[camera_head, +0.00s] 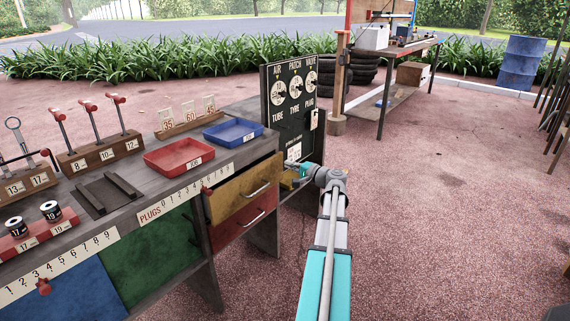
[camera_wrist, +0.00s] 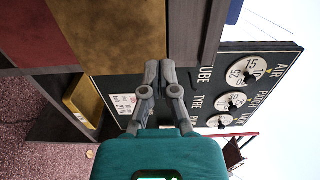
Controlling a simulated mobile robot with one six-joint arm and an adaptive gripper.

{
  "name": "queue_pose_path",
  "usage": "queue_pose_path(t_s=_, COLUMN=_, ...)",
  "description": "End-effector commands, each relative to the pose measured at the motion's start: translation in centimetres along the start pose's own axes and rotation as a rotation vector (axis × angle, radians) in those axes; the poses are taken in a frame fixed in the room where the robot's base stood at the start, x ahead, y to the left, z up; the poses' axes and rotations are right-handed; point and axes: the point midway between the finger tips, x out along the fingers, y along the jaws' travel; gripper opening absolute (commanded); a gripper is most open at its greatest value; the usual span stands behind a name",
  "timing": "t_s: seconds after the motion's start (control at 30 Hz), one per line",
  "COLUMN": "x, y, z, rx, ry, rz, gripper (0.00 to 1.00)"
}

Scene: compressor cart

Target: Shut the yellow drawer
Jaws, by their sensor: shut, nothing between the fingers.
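The yellow drawer (camera_head: 238,194) is under the right end of the workbench, above a red drawer (camera_head: 243,226). Its front has a pale bar handle. How far it stands out from the bench is hard to tell. My gripper (camera_head: 291,165) is beside the right end of the yellow drawer, in front of the dark gauge board. In the wrist view the fingers (camera_wrist: 160,66) are shut and empty. They are near the edge of a mustard-yellow panel (camera_wrist: 110,38) and the grey bench wood. I cannot tell whether they touch.
The gauge board (camera_head: 285,95) stands behind my gripper. Red (camera_head: 180,168) and blue (camera_head: 233,142) trays sit on the bench. A small yellow container (camera_wrist: 82,103) is low beside the drawers in the wrist view. The paved floor (camera_head: 450,210) at right is clear.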

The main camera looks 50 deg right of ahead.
Motion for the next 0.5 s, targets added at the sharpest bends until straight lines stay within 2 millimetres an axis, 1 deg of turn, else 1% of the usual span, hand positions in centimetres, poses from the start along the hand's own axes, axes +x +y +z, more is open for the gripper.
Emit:
queue_pose_path(t_s=0.03, x=-1.1, y=0.0, z=0.1, rx=0.000, ry=0.002, rz=0.000, gripper=0.00)
queue_pose_path(t_s=0.3, x=-5.4, y=0.0, z=0.2, rx=0.000, ry=0.001, rz=0.000, gripper=0.00)
queue_pose_path(t_s=0.5, x=-7.8, y=0.0, z=0.2, rx=0.000, ry=-0.002, rz=0.000, gripper=0.00)
